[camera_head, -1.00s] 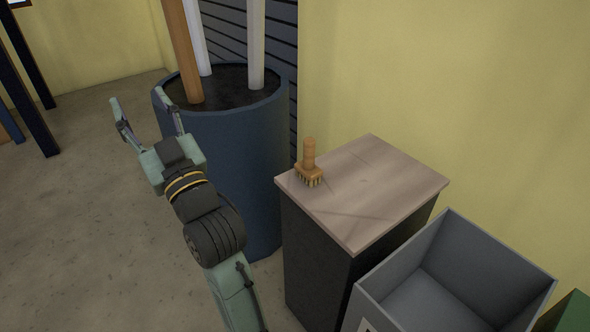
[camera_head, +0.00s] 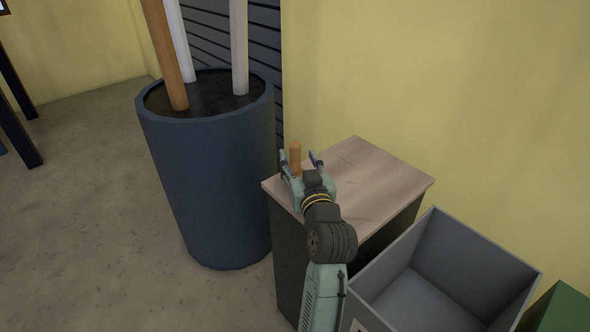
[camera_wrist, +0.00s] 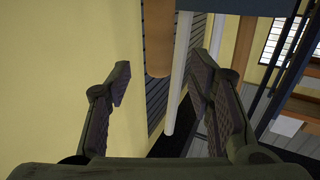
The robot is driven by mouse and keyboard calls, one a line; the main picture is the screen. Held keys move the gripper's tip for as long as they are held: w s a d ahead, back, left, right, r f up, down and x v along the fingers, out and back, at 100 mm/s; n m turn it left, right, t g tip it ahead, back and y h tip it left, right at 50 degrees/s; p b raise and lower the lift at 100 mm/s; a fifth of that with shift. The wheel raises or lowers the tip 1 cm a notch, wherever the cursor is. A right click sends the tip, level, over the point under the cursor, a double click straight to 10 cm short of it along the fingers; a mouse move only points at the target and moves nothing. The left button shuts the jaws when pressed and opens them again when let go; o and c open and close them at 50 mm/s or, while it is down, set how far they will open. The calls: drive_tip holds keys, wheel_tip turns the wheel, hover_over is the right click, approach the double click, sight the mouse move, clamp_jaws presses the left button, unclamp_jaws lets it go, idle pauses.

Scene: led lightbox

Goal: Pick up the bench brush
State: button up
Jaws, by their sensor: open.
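The bench brush (camera_head: 295,157) stands upright on the far left part of the cabinet top (camera_head: 375,185). Its wooden handle shows in the head view; its bristled base is hidden behind my gripper. My gripper (camera_head: 300,162) is open and empty at the cabinet top, with one finger on each side of the handle as seen from the head. In the wrist view the picture is upside down, and the handle (camera_wrist: 158,40) hangs from the top edge, lined up between the open fingers (camera_wrist: 160,70). I cannot tell whether the handle is between the fingertips or just beyond them.
A large blue barrel (camera_head: 205,190) with a wooden post and white poles stands left of the cabinet. An open grey bin (camera_head: 480,255) stands at the right front. A yellow wall (camera_head: 430,80) rises behind. Open floor (camera_head: 80,200) lies at the left.

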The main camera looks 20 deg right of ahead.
sight(297, 151)
drive_tip(key=w, duration=0.1)
drive_tip(key=w+p, duration=0.1)
drive_tip(key=w, duration=0.3)
drive_tip(key=shift+d+r+p, duration=0.15)
drive_tip(key=shift+d+p, duration=0.2)
drive_tip(key=shift+c, duration=0.3)
clamp_jaws()
